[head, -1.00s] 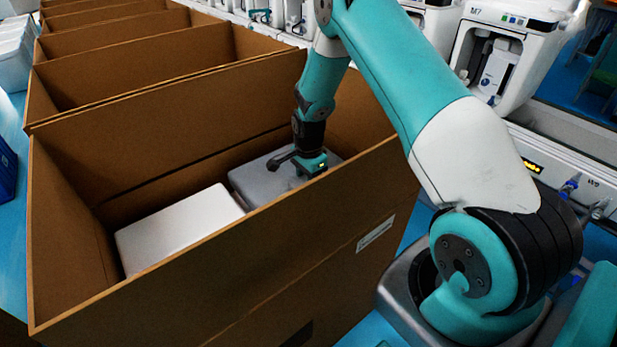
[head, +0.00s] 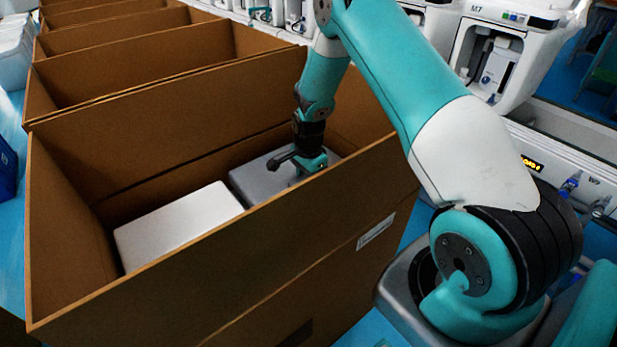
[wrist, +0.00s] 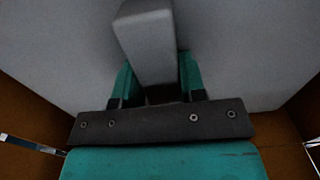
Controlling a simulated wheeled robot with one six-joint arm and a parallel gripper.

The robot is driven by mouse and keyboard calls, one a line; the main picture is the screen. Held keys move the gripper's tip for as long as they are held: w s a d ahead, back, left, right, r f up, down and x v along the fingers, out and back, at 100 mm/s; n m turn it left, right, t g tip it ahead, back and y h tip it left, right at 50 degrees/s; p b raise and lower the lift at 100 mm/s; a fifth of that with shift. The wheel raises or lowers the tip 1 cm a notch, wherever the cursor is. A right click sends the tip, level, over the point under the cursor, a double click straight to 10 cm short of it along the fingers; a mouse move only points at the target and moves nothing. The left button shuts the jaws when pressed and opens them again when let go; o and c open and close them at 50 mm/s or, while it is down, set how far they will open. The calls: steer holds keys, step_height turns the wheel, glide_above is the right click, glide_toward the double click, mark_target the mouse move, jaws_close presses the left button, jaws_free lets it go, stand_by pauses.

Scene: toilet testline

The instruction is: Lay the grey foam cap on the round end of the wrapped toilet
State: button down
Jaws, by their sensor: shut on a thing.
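The grey foam cap (head: 262,182) lies inside the near cardboard box, at the right, and its top face is level. In the wrist view the grey cap (wrist: 230,50) fills most of the picture, with a raised grey bar standing up from it. My gripper (wrist: 155,85) is shut on this bar, one teal finger on each side. In the head view my gripper (head: 308,168) reaches down into the box over the cap and hides part of it. A white block (head: 178,225), perhaps the wrapped toilet's top, sits left of the cap. No round end is clearly visible.
The open cardboard box (head: 215,262) has tall walls close around the cap and my gripper. More open boxes (head: 120,45) stand in a row behind. White machines (head: 505,45) line the right side.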

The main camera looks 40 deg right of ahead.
steer(key=c, duration=0.6)
jaws_free()
